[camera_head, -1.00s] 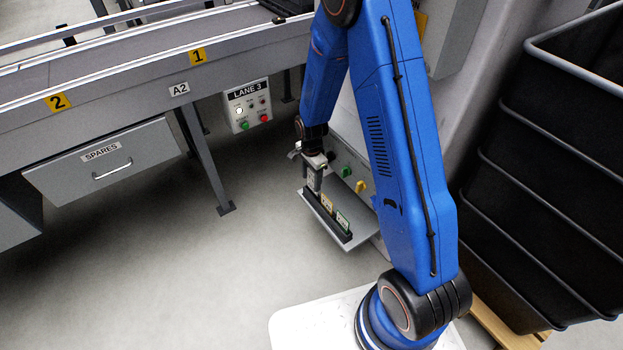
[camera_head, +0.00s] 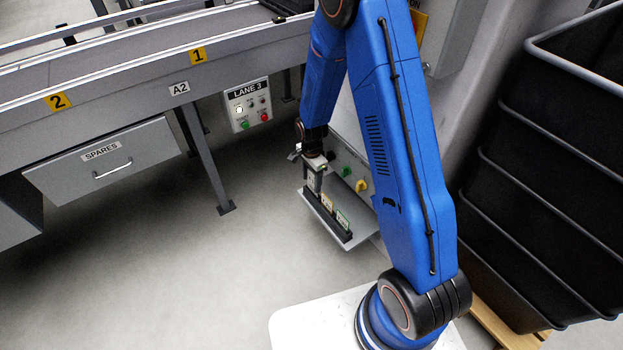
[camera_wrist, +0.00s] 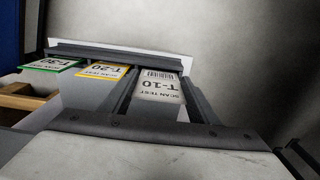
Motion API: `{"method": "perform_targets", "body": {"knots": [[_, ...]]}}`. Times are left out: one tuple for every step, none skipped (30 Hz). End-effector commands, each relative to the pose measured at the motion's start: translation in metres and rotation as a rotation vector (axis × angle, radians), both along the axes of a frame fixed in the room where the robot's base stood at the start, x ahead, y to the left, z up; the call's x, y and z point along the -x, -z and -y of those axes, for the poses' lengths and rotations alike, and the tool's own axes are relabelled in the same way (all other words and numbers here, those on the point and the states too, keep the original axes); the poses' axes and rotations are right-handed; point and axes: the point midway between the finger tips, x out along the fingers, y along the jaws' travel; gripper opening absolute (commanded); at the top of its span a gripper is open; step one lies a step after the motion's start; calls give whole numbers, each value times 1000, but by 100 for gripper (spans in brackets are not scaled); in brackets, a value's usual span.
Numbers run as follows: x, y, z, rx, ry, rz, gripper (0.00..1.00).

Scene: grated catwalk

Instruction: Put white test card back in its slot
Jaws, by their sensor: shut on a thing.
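The white test card, marked T-10 (camera_wrist: 158,85), is held between the two fingers of my gripper (camera_wrist: 157,78), which is shut on it. In the wrist view the card's far end meets the dark slotted rack (camera_wrist: 110,54); I cannot tell how deep it sits. A yellow card T-20 (camera_wrist: 103,71) and a green card T-30 (camera_wrist: 50,64) stand in the rack beside it. In the head view my gripper (camera_head: 314,182) is over the left end of the rack (camera_head: 344,236), and the white card is small and partly hidden by the fingers.
The rack sits on a grey shelf (camera_head: 325,225) beside a panel with a green knob (camera_head: 346,171) and a yellow knob (camera_head: 361,186). A LANE 3 control box (camera_head: 247,106) and a conveyor leg (camera_head: 207,160) stand to the left. Black bins (camera_head: 540,170) stand at the right.

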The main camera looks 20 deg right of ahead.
Motion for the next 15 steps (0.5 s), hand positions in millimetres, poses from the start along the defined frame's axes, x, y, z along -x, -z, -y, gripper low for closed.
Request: {"method": "perform_targets", "body": {"knots": [[0, 2, 0, 0, 0, -1, 33], [0, 3, 0, 0, 0, 0, 33], [0, 4, 0, 0, 0, 0, 33], [0, 5, 0, 0, 0, 0, 33], [0, 6, 0, 0, 0, 0, 33], [0, 7, 0, 0, 0, 1, 33], [0, 8, 0, 0, 0, 1, 33], [0, 9, 0, 0, 0, 1, 33], [0, 10, 0, 0, 0, 1, 33], [0, 11, 0, 0, 0, 1, 33], [0, 12, 0, 0, 0, 1, 33], [0, 14, 0, 0, 0, 0, 33], [0, 15, 0, 0, 0, 0, 33], [0, 16, 0, 0, 0, 0, 33], [0, 17, 0, 0, 0, 0, 33]]}}
